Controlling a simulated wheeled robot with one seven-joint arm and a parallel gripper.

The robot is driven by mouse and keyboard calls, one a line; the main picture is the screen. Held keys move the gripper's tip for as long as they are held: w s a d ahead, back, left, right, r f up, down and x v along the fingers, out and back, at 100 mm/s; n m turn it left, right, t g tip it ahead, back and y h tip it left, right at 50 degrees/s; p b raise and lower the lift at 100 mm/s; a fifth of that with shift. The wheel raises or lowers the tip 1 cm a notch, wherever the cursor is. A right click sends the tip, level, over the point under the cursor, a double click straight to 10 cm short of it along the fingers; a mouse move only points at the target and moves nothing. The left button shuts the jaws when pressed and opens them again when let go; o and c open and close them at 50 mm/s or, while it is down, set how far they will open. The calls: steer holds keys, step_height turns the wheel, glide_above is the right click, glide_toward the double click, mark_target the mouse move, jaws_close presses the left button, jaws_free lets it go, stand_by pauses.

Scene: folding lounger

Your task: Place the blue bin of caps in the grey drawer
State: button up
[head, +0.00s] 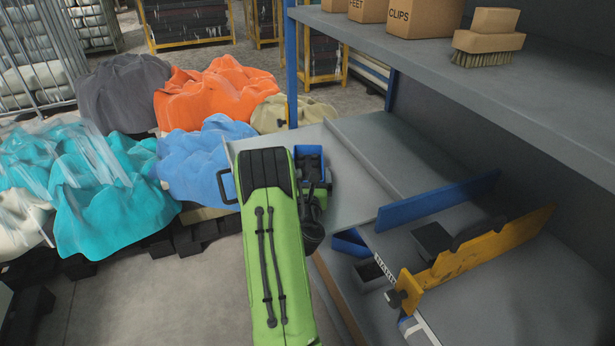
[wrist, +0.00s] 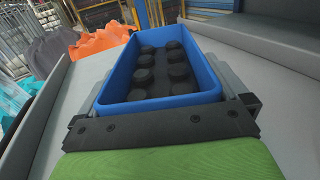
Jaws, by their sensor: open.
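The blue bin of caps (wrist: 160,105) fills the middle of the wrist view, with several round black caps (wrist: 158,75) inside. It also shows in the head view (head: 301,153), upright just beyond the end of my arm and partly hidden by it. My gripper (wrist: 172,90) is open, with one grey finger on each side of the bin; I cannot tell if they touch it. The grey drawer (head: 352,187) is pulled out, with a black handle (head: 225,186) at left. The bin is over its pale floor; contact underneath is hidden.
A grey shelf (head: 480,100) with cardboard boxes (head: 425,18) and a brush (head: 487,40) overhangs the right. Blue (head: 440,198) and yellow (head: 475,250) upright panels stand on the bench. A blue post (head: 291,70) rises behind the bin. Cloth-covered heaps (head: 115,205) lie left.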

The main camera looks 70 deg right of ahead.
steer(key=b+v, duration=0.7)
steer(key=shift+f, duration=0.15)
steer(key=shift+s+a+b, duration=0.1)
steer(key=shift+a+b, duration=0.1)
steer(key=shift+b, duration=0.15)
